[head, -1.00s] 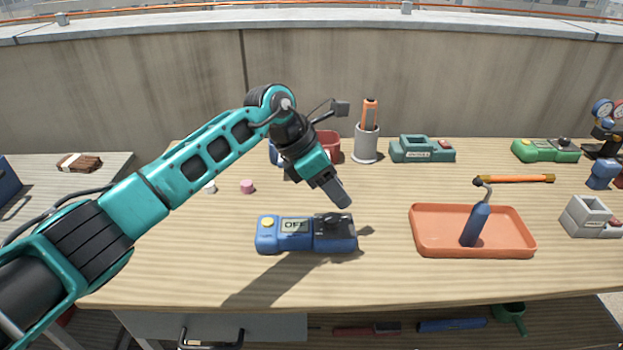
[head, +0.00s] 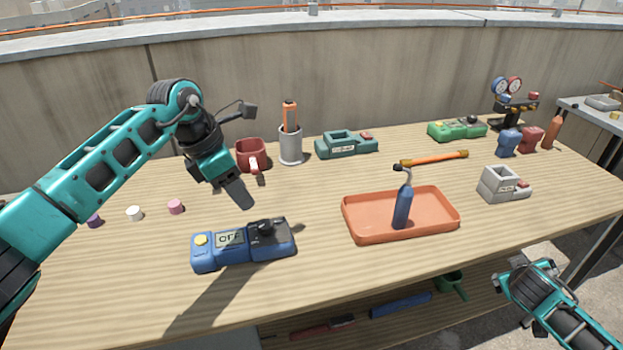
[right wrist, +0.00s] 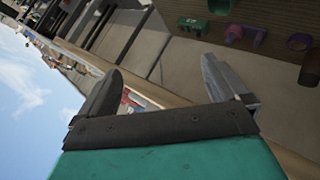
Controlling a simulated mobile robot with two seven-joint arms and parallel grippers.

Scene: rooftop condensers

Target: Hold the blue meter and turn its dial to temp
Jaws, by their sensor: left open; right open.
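The blue meter (head: 243,246) lies on the wooden table in the head view. Its small screen reads OFF, a yellow button is at its left end and a black dial (head: 266,228) at its right end. My left gripper (head: 238,196) points down above and behind the meter, apart from it. It is open and empty, though its fingers overlap in this view. My right gripper (right wrist: 165,95) is open and empty in the right wrist view, away from the meter. In the head view my right arm shows at the lower right, off the table's front edge.
An orange tray (head: 362,231) with a blue torch-like tool (head: 402,208) stands right of the meter. The table's front strip is clear.

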